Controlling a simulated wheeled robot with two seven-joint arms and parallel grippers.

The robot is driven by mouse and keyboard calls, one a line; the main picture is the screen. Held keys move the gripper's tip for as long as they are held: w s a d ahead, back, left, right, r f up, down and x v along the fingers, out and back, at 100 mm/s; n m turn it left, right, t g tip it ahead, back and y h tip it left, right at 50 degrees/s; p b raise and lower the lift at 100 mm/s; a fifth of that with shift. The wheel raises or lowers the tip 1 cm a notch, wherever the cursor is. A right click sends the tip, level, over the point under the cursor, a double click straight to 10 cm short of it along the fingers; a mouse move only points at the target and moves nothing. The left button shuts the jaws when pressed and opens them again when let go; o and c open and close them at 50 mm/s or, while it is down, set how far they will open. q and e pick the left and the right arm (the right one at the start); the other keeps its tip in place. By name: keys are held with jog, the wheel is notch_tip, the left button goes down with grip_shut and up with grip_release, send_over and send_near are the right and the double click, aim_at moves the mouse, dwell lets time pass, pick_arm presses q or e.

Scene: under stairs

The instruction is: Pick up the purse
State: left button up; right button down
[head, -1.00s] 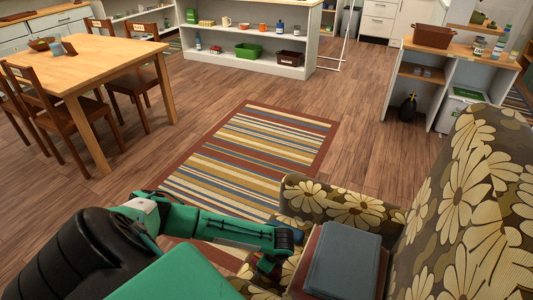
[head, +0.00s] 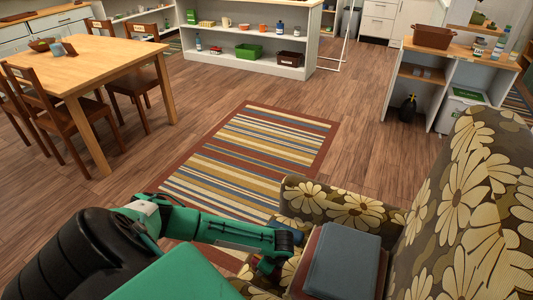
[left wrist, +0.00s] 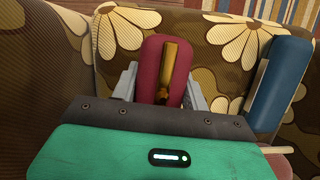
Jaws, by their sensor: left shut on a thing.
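The purse (left wrist: 150,75) is dark red with a gold strap or clasp down its front. In the left wrist view it stands upright between the two grey fingers of my left gripper (left wrist: 160,92), against the flowered sofa. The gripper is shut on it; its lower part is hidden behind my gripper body. In the head view my left arm reaches to the sofa's near seat, and the wrist hides most of the purse there. My right gripper is not in view.
The flowered sofa (head: 350,208) has an armrest and a tall back close around my gripper. A grey-blue book-like item (head: 342,260) lies on the seat to the right. A blue item (left wrist: 282,75) stands right of the purse. Open floor and a striped rug (head: 265,145) lie beyond.

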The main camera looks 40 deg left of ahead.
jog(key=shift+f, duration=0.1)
